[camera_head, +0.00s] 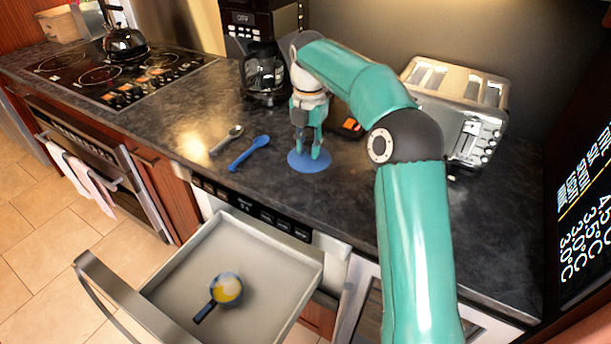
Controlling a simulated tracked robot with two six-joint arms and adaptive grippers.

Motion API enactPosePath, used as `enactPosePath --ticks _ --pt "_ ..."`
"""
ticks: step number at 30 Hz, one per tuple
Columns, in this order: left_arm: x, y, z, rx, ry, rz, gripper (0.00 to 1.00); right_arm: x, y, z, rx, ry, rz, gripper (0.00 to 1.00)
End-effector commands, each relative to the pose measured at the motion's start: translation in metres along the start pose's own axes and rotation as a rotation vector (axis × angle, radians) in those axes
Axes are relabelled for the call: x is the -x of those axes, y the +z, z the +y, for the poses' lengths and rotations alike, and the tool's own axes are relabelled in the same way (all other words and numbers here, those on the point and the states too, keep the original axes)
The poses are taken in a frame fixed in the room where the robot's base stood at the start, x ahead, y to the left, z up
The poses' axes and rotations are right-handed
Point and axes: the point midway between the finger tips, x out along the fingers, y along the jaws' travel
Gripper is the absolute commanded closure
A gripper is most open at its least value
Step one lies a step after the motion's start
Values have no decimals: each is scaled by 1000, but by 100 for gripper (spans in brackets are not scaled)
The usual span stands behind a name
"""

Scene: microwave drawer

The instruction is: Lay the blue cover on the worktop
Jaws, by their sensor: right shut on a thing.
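The blue cover (300,166) is a flat round disc at the worktop (350,205), in front of the coffee maker. My right gripper (311,152) points down over it and is shut on it from above. The disc is at or very close to the worktop surface; I cannot tell whether it rests there fully. The fingers hide part of the cover's middle. My left gripper is not in view.
A blue spoon (248,154) and a grey spoon (227,140) lie left of the cover. A coffee maker (263,75) and a toaster (470,140) stand behind.

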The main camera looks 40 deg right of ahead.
Motion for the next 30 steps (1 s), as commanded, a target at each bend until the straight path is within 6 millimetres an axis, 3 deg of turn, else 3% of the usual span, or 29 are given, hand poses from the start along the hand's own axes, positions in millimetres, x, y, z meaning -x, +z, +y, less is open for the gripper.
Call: enactPosePath --ticks 3,8,17,29,30 --pt "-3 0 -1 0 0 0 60 -19 0 -1 0 -1 1 96" --pt "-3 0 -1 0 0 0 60 -29 0 0 0 0 0 96" --pt "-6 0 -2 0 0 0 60 -66 0 0 0 -3 1 96" --pt "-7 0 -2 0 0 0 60 -72 0 1 1 0 0 96" --pt "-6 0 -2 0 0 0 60 -71 0 1 1 0 -1 66"
